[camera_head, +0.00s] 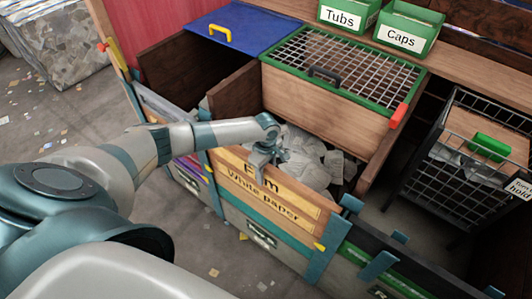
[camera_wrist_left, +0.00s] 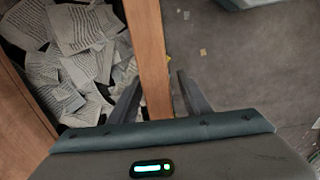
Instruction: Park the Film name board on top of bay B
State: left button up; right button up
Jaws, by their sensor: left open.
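In the left wrist view, the open fingers (camera_wrist_left: 158,98) lie on either side of a wooden edge (camera_wrist_left: 150,50). I cannot tell whether they touch it. No marking for bay B is readable. My right gripper is not in view.
Loose printed paper (camera_wrist_left: 75,45) fills the bay behind the board. A blue lid (camera_head: 240,27) is at the left. A black wire basket (camera_head: 455,175) stands right. Green Tubs (camera_head: 345,14) and Caps bins (camera_head: 405,30) sit behind.

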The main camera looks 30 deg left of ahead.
pick_arm(q)
notch_tip(320, 180, up, 18)
jog(key=b, duration=0.3)
jog(key=shift+f, duration=0.25)
dwell(0.8)
